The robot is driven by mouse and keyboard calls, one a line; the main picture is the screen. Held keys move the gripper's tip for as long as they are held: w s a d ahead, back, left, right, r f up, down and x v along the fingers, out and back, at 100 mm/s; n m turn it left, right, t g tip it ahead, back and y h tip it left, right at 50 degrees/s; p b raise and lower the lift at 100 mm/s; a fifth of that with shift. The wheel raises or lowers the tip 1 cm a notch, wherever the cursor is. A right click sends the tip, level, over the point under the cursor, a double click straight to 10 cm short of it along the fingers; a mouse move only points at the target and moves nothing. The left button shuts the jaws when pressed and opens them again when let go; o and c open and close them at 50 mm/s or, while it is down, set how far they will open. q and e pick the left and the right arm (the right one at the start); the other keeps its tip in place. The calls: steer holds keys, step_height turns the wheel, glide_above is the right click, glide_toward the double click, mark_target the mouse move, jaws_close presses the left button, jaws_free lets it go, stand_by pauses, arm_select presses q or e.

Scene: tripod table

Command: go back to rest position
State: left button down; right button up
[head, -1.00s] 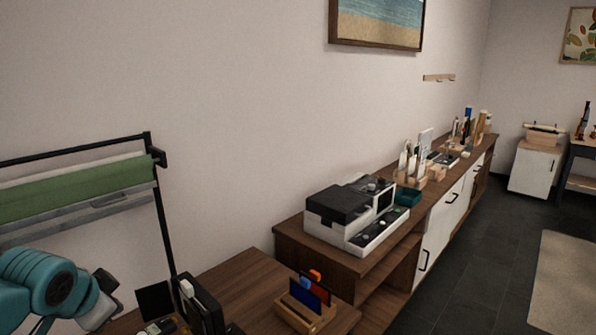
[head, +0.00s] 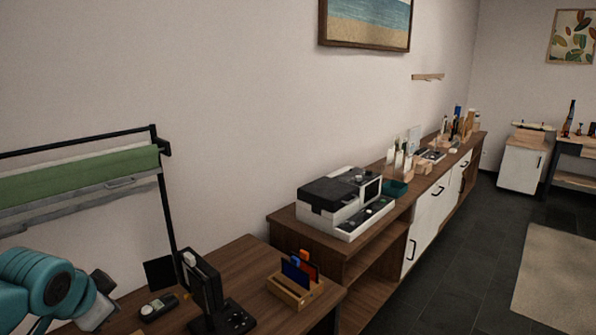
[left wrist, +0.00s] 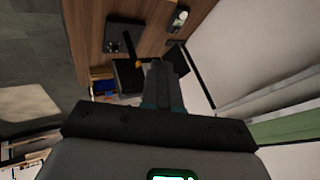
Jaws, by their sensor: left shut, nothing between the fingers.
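My left arm (head: 45,285) comes in at the lower left of the head view, teal and bent, near the left end of the wooden table. My left gripper (left wrist: 162,72) shows in the left wrist view as two grey fingers side by side, shut and empty. Behind the fingers lie the table and a black stand. The fingertips cannot be made out clearly in the head view. My right gripper is in neither view.
The wooden table (head: 235,270) holds a black stand (head: 207,285), a small meter (head: 158,306) and a wooden holder (head: 292,295) with blue and red plates. A rack with green sheet (head: 80,175) stands left. A sideboard (head: 395,240) carries a black-and-white machine (head: 345,203). The floor at right is open.

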arm_select(q)
steer(key=s+d+f+n+g+h, duration=0.1)
steer(key=s+d+f+g+h, duration=0.1)
steer(key=d+f, duration=0.8)
steer(key=s+d+f+n+g+h, duration=0.15)
steer(key=d+f, duration=0.25)
steer(key=f, duration=1.2)
steer(key=s+d+f+n+g+h, duration=0.1)
steer(key=s+d+f+n, duration=0.2)
steer(key=s+f, duration=0.5)
steer(key=s+d+f+n+g+h, duration=0.1)
steer(key=s+d+f+n+g, duration=0.1)
steer(key=s+d+f, duration=0.3)
steer(key=s+f+n, duration=0.1)
steer(key=s+f, duration=0.2)
steer(key=s, duration=0.2)
steer(key=shift+s+d+f, duration=0.25)
steer(key=shift+s+d, duration=0.05)
steer(key=shift+d, duration=0.1)
